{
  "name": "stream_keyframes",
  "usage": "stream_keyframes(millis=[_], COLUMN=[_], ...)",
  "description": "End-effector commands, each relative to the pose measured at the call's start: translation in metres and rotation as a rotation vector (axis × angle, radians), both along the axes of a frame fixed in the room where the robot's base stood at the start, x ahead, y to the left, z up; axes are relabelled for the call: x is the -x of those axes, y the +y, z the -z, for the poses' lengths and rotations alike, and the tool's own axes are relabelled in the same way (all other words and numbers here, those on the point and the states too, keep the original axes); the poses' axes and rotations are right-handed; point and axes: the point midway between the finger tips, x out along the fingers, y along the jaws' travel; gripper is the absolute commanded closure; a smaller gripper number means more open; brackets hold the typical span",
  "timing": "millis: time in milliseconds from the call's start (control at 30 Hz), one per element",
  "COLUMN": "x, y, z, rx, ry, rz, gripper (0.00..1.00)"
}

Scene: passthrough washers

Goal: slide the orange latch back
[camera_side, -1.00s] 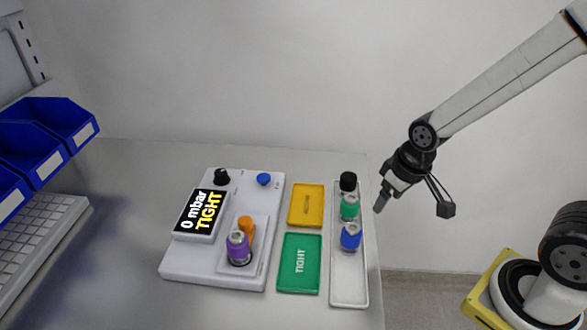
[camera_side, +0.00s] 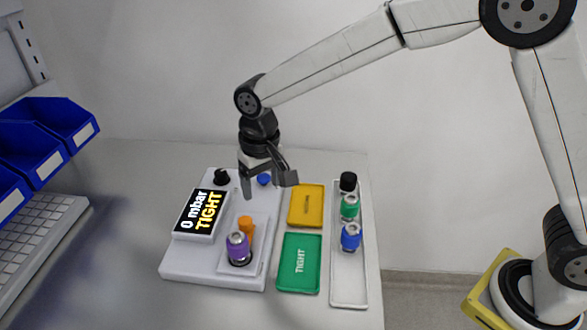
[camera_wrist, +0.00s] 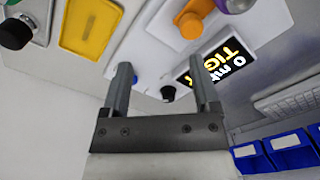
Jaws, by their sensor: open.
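The orange latch (camera_side: 246,224) stands on the white test station (camera_side: 190,267), just behind the purple fitting (camera_side: 238,249). The latch also shows in the wrist view (camera_wrist: 191,24), beside the purple fitting at the top edge. The station's display (camera_side: 203,213) reads "0 mbar TIGHT". My gripper (camera_side: 262,192) is open and empty, above the back part of the station, behind the latch and apart from it. In the wrist view both fingers (camera_wrist: 163,88) show with nothing between them.
A black knob (camera_side: 222,177) and a blue button (camera_side: 264,180) sit at the station's back. To the right are a yellow tray (camera_side: 306,205), a green TIGHT tray (camera_side: 299,263) and a white rack (camera_side: 348,285) holding black, green and blue pieces. Blue bins (camera_side: 62,118) stand left.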

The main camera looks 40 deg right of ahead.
Motion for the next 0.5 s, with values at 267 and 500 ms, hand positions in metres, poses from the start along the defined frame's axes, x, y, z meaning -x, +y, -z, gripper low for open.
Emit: stream_keyframes(millis=[267,500], x=[-0.008,-0.008], y=[0.040,0.042], z=[-0.003,-0.002], rx=[0.012,0.013], ry=[0.027,0.030], rz=[-0.001,0.000], gripper=[0.22,0.22])
